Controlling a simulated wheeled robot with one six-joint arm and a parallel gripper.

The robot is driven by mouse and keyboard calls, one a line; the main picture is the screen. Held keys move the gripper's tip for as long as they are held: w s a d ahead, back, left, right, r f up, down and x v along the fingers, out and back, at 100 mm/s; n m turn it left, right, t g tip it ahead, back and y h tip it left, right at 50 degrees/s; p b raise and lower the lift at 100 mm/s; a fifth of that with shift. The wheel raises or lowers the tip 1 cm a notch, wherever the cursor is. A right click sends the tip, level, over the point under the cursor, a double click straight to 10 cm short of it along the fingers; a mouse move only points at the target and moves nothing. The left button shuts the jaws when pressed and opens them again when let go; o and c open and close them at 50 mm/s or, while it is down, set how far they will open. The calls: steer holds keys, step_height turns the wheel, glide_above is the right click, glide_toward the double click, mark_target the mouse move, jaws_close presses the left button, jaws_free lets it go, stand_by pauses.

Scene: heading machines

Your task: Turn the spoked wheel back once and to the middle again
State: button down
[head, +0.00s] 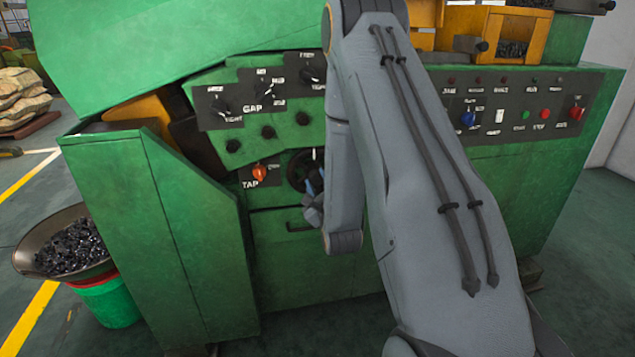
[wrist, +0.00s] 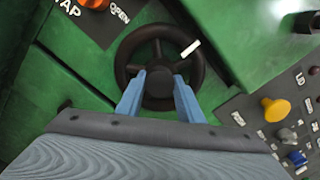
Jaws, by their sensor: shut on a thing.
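The spoked wheel is a black handwheel on the green machine front. In the wrist view the wheel (wrist: 197,72) shows nearly whole, with a white mark on the panel or rim at its upper right. My gripper (wrist: 160,88) has its two blue fingers on either side of the wheel's dark round hub and is shut on it. In the head view the wheel (head: 296,170) shows only in part, beside the orange TAP knob (head: 259,172). My gripper (head: 314,195) is mostly hidden there by my own grey arm.
A panel with GAP and TIGHT knobs (head: 245,100) is above the wheel. A button panel (head: 515,115) is at the right. A yellow knob (wrist: 275,109) lies right of the wheel in the wrist view. A pan of dark parts (head: 70,247) stands at the left.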

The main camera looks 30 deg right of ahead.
steer(key=c, duration=1.2)
jaws_free()
steer(key=shift+s, duration=0.15)
steer(key=b+v, duration=0.1)
steer(key=v, duration=0.6)
steer(key=shift+s, duration=0.3)
